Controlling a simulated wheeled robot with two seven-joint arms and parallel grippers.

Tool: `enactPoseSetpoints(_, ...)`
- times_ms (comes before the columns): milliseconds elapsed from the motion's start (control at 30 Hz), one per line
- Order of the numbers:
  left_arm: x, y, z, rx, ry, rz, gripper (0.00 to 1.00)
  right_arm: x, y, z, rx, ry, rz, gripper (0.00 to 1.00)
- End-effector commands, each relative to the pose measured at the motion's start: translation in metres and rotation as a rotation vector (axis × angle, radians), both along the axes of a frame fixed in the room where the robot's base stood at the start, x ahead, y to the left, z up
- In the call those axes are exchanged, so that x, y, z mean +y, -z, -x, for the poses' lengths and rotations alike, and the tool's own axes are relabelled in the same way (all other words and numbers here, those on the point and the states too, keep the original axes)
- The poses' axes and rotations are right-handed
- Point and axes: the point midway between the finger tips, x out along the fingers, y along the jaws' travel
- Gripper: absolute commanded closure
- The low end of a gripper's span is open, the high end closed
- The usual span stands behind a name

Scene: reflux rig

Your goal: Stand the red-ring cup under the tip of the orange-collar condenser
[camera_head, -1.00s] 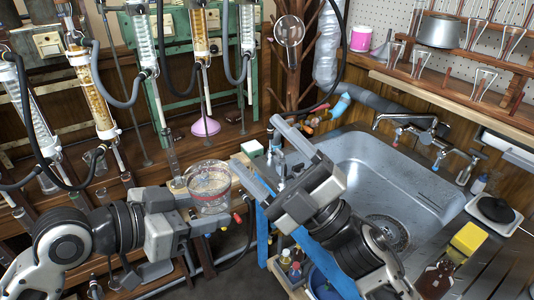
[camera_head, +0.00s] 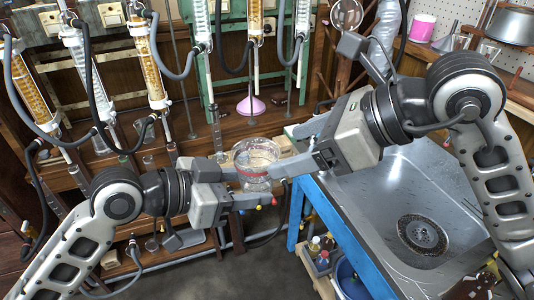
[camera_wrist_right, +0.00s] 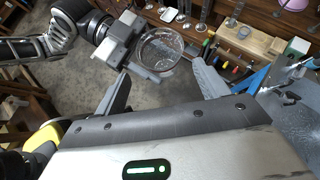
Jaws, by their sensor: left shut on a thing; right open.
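The red-ring cup (camera_head: 257,172) is a clear round glass vessel with a red band. My left gripper (camera_head: 254,187) is shut on it and holds it upright over the gap in front of the rig bench. It also shows in the right wrist view (camera_wrist_right: 160,48), beyond and between my right fingertips. My right gripper (camera_head: 277,153) is open, its fingers reaching in from the right close to the cup; contact cannot be told. Several condensers hang on the rig, some with amber filling, such as one at the left (camera_head: 147,62). I cannot tell which has the orange collar.
A steel sink (camera_head: 385,215) with a blue front edge lies right of the cup. A pink dish (camera_head: 250,106) stands on the rig bench (camera_head: 190,150). Hoses loop below the condensers. Small screwdriver-like tools stand in a wooden rack (camera_wrist_right: 250,42). Floor is open below the grippers.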

Motion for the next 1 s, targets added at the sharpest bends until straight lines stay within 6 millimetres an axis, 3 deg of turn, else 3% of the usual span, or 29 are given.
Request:
enactPoseSetpoints(400,0.0,0.0,0.0,0.0,0.0,0.0,0.79,0.055,0.046,-0.026,0.004,-0.003,-0.003,0.27)
enactPoseSetpoints(900,0.0,0.0,0.0,0.0,0.0,0.0,0.79,0.067,0.056,-0.031,0.001,-0.002,-0.001,0.27)
enactPoseSetpoints(1000,0.0,0.0,0.0,0.0,0.0,0.0,0.79,0.066,0.056,-0.031,0.0,-0.003,-0.001,0.52)
